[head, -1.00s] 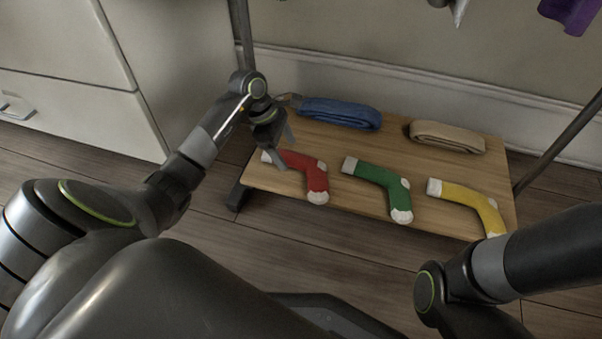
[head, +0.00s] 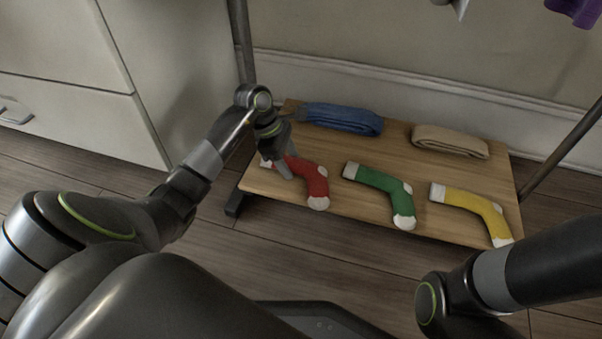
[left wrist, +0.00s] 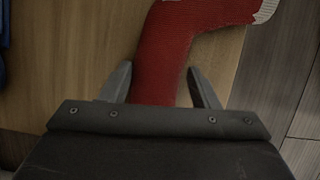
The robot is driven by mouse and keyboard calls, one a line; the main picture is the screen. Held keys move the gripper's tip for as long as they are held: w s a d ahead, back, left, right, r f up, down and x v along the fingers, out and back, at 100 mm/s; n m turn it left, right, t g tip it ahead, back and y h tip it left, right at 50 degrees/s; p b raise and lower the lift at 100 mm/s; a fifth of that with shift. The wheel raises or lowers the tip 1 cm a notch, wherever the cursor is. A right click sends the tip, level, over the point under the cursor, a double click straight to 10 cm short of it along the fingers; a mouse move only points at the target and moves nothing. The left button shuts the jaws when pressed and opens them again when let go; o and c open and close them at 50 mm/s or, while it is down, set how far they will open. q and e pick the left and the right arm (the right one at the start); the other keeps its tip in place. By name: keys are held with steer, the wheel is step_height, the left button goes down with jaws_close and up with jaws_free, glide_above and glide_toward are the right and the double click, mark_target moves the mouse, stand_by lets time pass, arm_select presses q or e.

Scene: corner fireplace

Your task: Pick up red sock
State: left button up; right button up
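The red sock (head: 312,179) lies at the left end of the wooden shelf (head: 330,205), with white toe and cuff. My left gripper (head: 283,163) is down over the cuff end of the sock and hides part of it. In the left wrist view the sock (left wrist: 168,55) runs between the two fingers (left wrist: 160,88), which are apart on either side of it with a small gap. My right arm (head: 540,262) shows at the lower right, but its gripper is outside the view.
A green sock (head: 380,183) and a yellow sock (head: 475,207) lie to the right on the shelf. Folded blue cloth (head: 343,119) and beige cloth (head: 450,141) lie behind. A rack post (head: 241,40) rises at the left, beside a white cabinet (head: 120,80).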

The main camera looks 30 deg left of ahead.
arm_select(q)
steer(key=c, duration=0.5)
steer(key=shift+c, duration=0.2)
steer(key=shift+r+p, duration=0.3)
steer(key=shift+r, duration=0.2)
step_height(320, 180, up, 9)
steer(key=p, duration=0.6)
steer(key=shift+r, duration=0.1)
